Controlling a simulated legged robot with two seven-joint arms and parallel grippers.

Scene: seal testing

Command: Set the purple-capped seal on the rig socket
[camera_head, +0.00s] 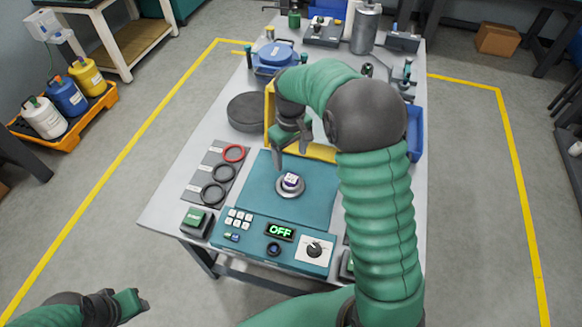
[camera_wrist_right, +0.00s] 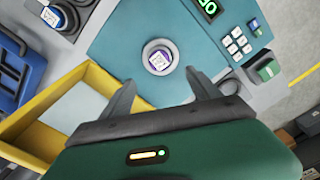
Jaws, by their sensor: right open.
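The small white seal with a purple cap (camera_head: 291,181) sits at the middle of the round grey rig socket (camera_head: 284,192) on the teal plate. In the right wrist view the seal (camera_wrist_right: 160,60) shows inside the socket's grey ring (camera_wrist_right: 147,46). My right gripper (camera_head: 291,149) is open above and behind the socket, with nothing between its fingers. In the right wrist view its two fingers (camera_wrist_right: 160,82) stand apart, with the seal beyond the gap between them. My left gripper (camera_head: 130,302) is at the lower left, off the table; its opening is unclear.
A grey mat (camera_head: 209,160) with one red and two dark rings lies left. A yellow-rimmed tray (camera_head: 322,152) stands behind the plate, near a dark round disc (camera_head: 247,111) and a blue device (camera_head: 276,57).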

